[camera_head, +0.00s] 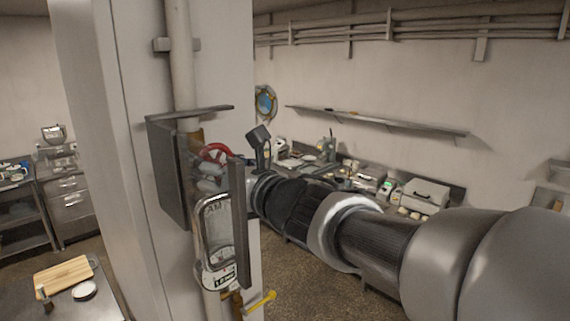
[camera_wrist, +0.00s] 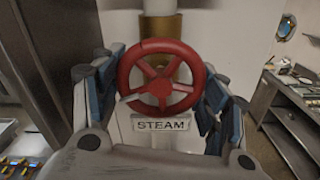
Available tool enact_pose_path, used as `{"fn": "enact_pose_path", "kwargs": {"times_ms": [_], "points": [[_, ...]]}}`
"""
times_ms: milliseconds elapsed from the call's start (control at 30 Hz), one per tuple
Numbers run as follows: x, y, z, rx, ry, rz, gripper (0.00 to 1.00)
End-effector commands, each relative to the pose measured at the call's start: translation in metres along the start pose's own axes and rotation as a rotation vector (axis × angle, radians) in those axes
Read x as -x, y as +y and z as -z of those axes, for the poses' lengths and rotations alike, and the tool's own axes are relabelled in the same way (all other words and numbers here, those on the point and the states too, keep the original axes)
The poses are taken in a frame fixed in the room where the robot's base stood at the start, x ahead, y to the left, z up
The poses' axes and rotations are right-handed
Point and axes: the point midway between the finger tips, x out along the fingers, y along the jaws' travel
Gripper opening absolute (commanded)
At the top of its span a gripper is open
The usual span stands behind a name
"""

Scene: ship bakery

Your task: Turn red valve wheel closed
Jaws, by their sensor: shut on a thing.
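The red valve wheel (camera_wrist: 161,91) faces me in the wrist view, with a hub and several spokes. It sits in front of a brass valve body (camera_wrist: 176,70) on a pipe. A plate reading "STEAM" (camera_wrist: 161,125) is below it. My gripper (camera_wrist: 160,88) has one finger on each side of the wheel, shut on its rim. In the head view the wheel (camera_head: 216,151) shows only in part, inside a dark open box (camera_head: 172,175) on the white column. My gripper (camera_head: 211,178) reaches into this box from the right; its fingertips are partly hidden there.
The box's side panel (camera_head: 238,215) stands close to my wrist. A gauge (camera_head: 217,274) and a yellow lever (camera_head: 260,302) are below on the pipe. A counter with appliances (camera_head: 425,195) runs along the back wall. A table with a cutting board (camera_head: 63,276) is lower left.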

Motion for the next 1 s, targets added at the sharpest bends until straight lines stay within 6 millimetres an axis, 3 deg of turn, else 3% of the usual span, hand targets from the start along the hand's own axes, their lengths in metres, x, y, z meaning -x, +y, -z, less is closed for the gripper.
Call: {"fn": "enact_pose_path", "kwargs": {"times_ms": [467, 1000], "points": [[0.0000, 0.0000, 0.0009, -0.099, 0.000, 0.000, 0.43], [-0.0003, 0.0019, 0.0004, -0.574, 0.002, 0.000, 0.43]]}}
